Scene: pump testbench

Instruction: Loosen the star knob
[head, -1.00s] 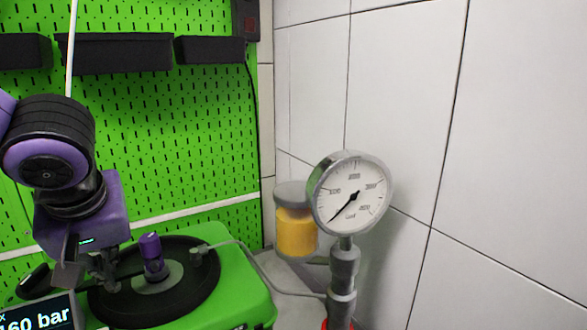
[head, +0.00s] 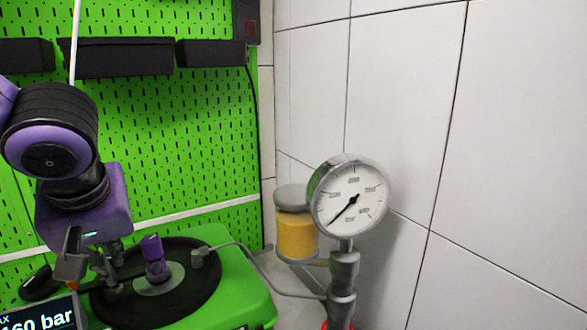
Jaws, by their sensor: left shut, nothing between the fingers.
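A small purple upright part (head: 153,250) stands on a grey disc (head: 160,280) at the centre of a round black plate on the green bench; its top leans slightly left. I cannot tell whether it is the star knob, and no clearly star-shaped knob shows. My left gripper (head: 92,272) points down just left of the purple part, over the left side of the black plate (head: 205,285). It is shut and empty, and appears apart from the purple part. My right gripper is not in view.
A pressure gauge (head: 352,197) on a metal stem stands right of the green bench (head: 250,290), before a yellow-filled jar (head: 296,236). A display (head: 40,318) is at the lower left. A green pegboard (head: 190,130) and tiled wall stand behind.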

